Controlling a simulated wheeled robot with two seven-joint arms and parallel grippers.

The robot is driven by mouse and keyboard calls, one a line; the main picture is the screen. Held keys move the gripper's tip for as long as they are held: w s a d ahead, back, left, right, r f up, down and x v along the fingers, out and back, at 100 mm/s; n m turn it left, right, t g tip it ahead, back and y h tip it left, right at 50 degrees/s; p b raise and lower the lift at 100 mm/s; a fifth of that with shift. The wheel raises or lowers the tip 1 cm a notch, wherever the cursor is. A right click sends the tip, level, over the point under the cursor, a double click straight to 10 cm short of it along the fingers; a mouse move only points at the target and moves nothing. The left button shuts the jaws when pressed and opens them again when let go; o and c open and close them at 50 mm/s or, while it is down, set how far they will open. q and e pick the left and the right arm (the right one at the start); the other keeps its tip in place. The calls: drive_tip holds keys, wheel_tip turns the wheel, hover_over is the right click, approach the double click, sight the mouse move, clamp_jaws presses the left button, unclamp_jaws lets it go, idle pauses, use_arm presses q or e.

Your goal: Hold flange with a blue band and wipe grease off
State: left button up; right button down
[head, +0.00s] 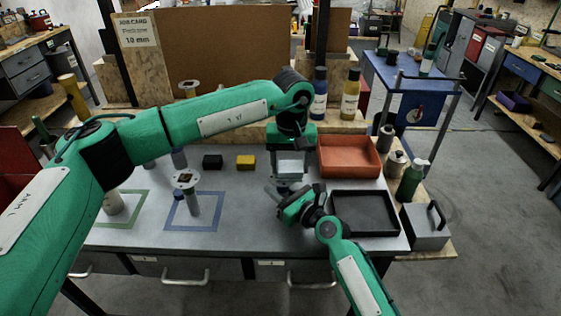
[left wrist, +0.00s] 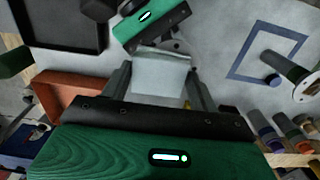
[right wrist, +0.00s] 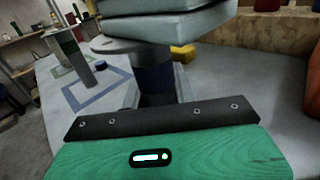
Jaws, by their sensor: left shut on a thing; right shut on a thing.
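My left gripper (head: 289,156) is shut on a pale grey folded cloth (head: 290,167), which hangs below its fingers. The cloth also shows between the fingers in the left wrist view (left wrist: 160,78). My right gripper (head: 283,192) is shut on an upright flange, just below the cloth. In the right wrist view, the flange shows a grey disc (right wrist: 112,46) and a dark blue band (right wrist: 154,80). The cloth (right wrist: 175,25) is over the disc and hides part of it; whether they touch is hard to tell. Any grease is not visible.
Another flange (head: 187,179) stands in a blue square outline (head: 212,225) at left. An orange tray (head: 350,171) and a black tray (head: 392,215) lie at right. A yellow block (head: 246,162) and a black block (head: 212,162) sit behind. A green bottle (head: 411,183) stands far right.

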use_arm(q)
drive_tip(key=shift+s+a, duration=0.15)
drive_tip(key=shift+a, duration=1.6)
drive_tip(key=shift+a+r, duration=0.15)
wheel_tip(320, 180, up, 8)
use_arm(e)
drive_tip(key=c, duration=1)
unclamp_jaws()
